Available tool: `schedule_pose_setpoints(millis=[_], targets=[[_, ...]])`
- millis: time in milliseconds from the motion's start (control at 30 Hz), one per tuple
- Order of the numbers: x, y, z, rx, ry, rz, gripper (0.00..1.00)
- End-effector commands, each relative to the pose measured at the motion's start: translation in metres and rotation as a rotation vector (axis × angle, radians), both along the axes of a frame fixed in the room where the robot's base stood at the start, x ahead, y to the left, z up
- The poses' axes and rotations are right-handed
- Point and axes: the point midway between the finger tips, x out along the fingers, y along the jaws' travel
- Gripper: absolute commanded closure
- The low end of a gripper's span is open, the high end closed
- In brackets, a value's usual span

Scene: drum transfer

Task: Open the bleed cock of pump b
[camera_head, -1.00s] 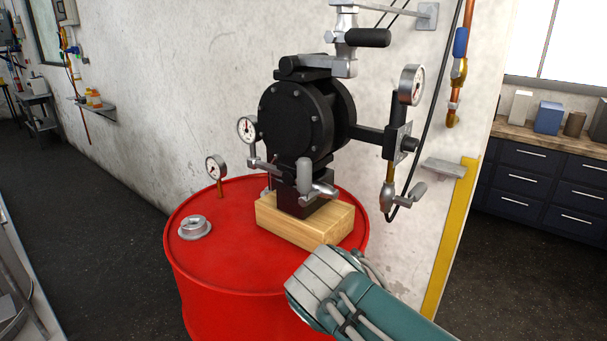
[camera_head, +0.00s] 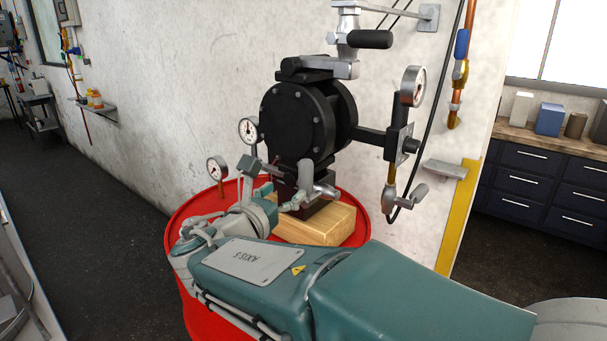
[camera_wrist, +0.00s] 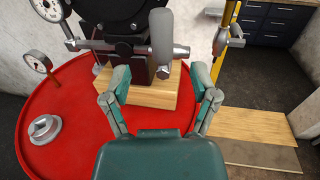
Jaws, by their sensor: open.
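A black round pump (camera_head: 300,115) stands on a wooden block (camera_head: 322,226) on a red drum (camera_head: 184,219). A small cock with a grey lever handle (camera_head: 305,174) sits low on the pump's front. It also shows in the wrist view, its handle (camera_wrist: 161,38) upright. Another grey-handled cock (camera_head: 418,192) hangs below the right gauge. No label tells which is pump b's bleed cock. My gripper (camera_head: 270,186) is open and empty, close in front of the low cock. In the wrist view my fingertips (camera_wrist: 161,74) are spread, with the low handle beyond and between them. Contact cannot be told.
Gauges stand at the left (camera_head: 217,168) and right (camera_head: 413,86) of the pump. A black-handled valve (camera_head: 369,38) is above it. The wall (camera_head: 190,80) is close behind. A drum cap (camera_wrist: 44,130) lies left of my gripper. Open floor (camera_head: 80,230) lies left.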

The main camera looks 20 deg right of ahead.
Motion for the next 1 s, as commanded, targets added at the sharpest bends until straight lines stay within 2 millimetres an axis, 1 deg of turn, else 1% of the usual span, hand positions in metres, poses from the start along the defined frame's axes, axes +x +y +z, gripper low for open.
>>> schedule_pose_setpoints(millis=[33,200,400,567,833,867,900,967,1000], targets=[[0.006,-0.009,0.000,0.000,0.000,-0.006,0.24],[0.030,-0.031,0.000,0.000,0.000,-0.006,0.24],[0.052,-0.052,-0.001,0.001,0.000,-0.004,0.24],[0.060,-0.060,0.000,0.002,-0.001,-0.002,0.24],[0.061,-0.061,0.000,0.002,-0.001,-0.001,0.24],[0.061,-0.061,0.000,0.002,-0.001,-0.001,0.33],[0.061,-0.061,0.000,0.002,-0.001,-0.001,0.50],[0.061,-0.061,0.000,0.002,-0.001,-0.001,0.77],[0.061,-0.061,0.000,0.003,0.000,-0.001,0.95]])
